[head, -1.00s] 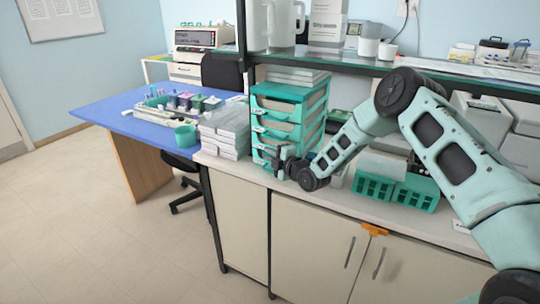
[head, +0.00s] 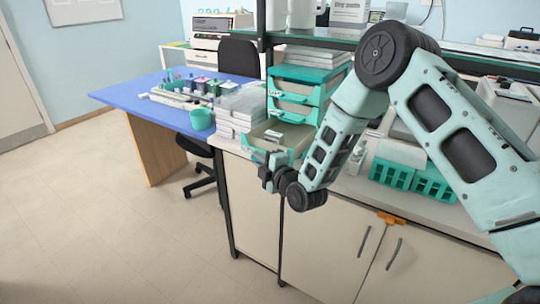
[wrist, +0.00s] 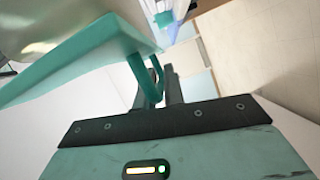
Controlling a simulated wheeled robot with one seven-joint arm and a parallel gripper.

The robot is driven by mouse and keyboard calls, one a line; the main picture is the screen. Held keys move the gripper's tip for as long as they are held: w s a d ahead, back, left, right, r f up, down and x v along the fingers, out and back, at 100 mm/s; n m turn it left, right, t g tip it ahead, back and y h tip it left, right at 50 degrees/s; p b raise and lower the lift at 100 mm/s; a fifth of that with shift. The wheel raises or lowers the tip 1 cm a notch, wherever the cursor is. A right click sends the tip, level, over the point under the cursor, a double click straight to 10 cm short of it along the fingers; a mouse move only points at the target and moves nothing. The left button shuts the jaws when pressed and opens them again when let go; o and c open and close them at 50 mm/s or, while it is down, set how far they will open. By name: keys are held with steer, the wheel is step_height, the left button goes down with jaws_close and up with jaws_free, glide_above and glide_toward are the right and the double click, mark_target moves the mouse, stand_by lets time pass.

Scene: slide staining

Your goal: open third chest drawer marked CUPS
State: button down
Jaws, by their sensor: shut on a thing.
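The teal drawer chest (head: 310,75) stands on the white counter, with two upper drawers shut. Below them, the third drawer (head: 262,150) is pulled well out toward the counter's front edge, and its pale inside and some contents show. My gripper (head: 266,170) is at this drawer's front. In the wrist view, my gripper (wrist: 160,92) is shut on the drawer's teal handle (wrist: 146,78), beside the teal drawer front (wrist: 85,60). The lettering on the drawer labels is too small to read. My arm hides the chest's lower right part.
Stacked clear boxes (head: 240,108) stand left of the chest. Teal baskets (head: 392,173) sit on the counter to the right, beyond my forearm. A blue table (head: 130,95) with a teal cup (head: 201,119) is at the left. The floor before the cabinets is clear.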

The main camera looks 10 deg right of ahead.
steer(key=shift+s+a+f, duration=0.2)
steer(key=shift+s+a, duration=0.9)
steer(key=shift+s, duration=0.2)
steer(key=c, duration=1.5)
jaws_free()
steer(key=shift+c, duration=0.2)
steer(key=p+v, duration=0.1)
steer(key=v, duration=1.6)
steer(key=shift+s, duration=0.1)
